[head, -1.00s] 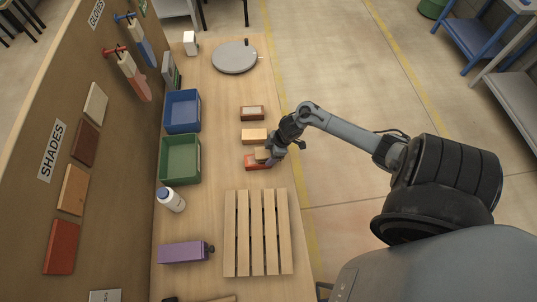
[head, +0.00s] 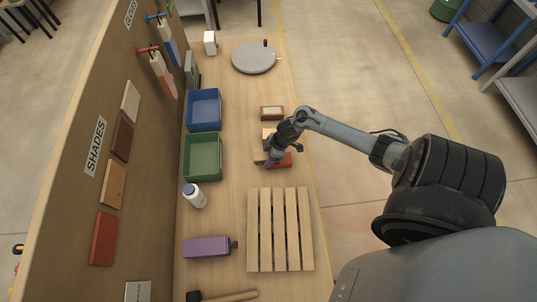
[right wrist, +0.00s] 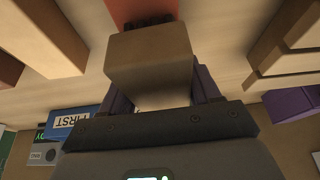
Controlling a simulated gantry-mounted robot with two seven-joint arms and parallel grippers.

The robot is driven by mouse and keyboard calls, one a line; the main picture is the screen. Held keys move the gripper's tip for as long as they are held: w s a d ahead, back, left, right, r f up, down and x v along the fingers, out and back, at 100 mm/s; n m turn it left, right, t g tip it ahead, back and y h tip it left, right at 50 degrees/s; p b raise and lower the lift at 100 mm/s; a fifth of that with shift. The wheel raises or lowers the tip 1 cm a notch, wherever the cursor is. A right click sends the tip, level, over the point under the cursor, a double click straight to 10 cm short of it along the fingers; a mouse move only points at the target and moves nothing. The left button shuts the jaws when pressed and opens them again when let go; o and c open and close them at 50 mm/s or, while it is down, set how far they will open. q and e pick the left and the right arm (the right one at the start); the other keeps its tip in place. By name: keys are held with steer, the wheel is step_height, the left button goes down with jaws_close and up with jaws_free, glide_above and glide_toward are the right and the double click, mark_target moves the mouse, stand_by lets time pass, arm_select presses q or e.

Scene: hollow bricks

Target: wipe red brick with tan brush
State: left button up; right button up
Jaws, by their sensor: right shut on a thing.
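The red brick (head: 286,161) lies on the bench between the slatted pallet and a tan brick, partly hidden by my gripper in the head view. It also shows at the top of the right wrist view (right wrist: 140,10). My right gripper (head: 268,159) is shut on the tan brush (right wrist: 150,55), a tan block with dark bristles facing the red brick. In the head view the brush (head: 261,156) is at the red brick's left end. I cannot tell whether the bristles touch it. My left gripper is not in view.
A tan brick (head: 266,133) and a brown-framed brick (head: 272,113) lie beyond the red brick. Green (head: 203,157) and blue (head: 204,110) bins stand to the left.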

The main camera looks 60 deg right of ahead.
steer(key=p+v, duration=0.1)
steer(key=v, duration=0.1)
steer(key=p+v, duration=0.1)
steer(key=v, duration=0.1)
steer(key=shift+w+a+r, duration=0.1)
steer(key=shift+w+a, duration=0.05)
steer(key=shift+w, duration=0.25)
step_height(320, 180, up, 4)
steer(key=p, duration=0.4)
steer(key=shift+p, duration=0.35)
